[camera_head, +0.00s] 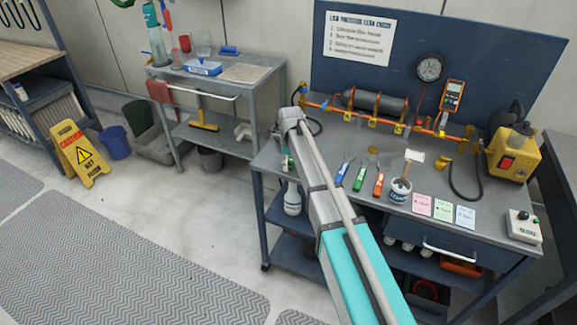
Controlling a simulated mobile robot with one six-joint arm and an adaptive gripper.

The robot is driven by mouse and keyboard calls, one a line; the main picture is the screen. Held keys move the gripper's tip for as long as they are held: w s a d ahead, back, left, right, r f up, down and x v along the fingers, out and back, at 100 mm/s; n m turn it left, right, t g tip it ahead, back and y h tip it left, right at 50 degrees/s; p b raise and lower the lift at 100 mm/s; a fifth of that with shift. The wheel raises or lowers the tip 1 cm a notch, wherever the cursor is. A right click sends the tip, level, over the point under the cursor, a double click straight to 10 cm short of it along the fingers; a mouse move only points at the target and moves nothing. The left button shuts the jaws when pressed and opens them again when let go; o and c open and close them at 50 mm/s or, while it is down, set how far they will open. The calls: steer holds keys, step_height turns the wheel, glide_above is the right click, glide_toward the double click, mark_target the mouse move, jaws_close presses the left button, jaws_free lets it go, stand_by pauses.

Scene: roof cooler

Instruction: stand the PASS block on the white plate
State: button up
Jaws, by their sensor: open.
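I cannot make out the PASS block or the white plate in the head view. A small white and green item (287,162) shows at the left end of the blue-grey workbench, partly hidden by my arm; I cannot tell what it is. My teal and grey arm crosses the front left part of the bench from the bottom of the picture. My gripper does not show.
A grey cart (250,88) stands behind left. A yellow wet-floor sign (78,153) stands on the floor.

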stand_by(0.5)
jaws_close()
steer(key=shift+r, duration=0.25)
step_height(320, 180, up, 2)
steer(key=p, duration=0.2)
steer(key=shift+r+p, duration=0.1)
steer(key=shift+p, duration=0.2)
steer(key=s+d+r+p, duration=0.7)
steer(key=s+r+p, duration=0.3)
steer(key=s, duration=0.1)
steer(key=shift+s+d+r, duration=0.2)
steer(key=shift+s+d, duration=0.15)
steer(key=shift+d, duration=0.05)
stand_by(0.4)
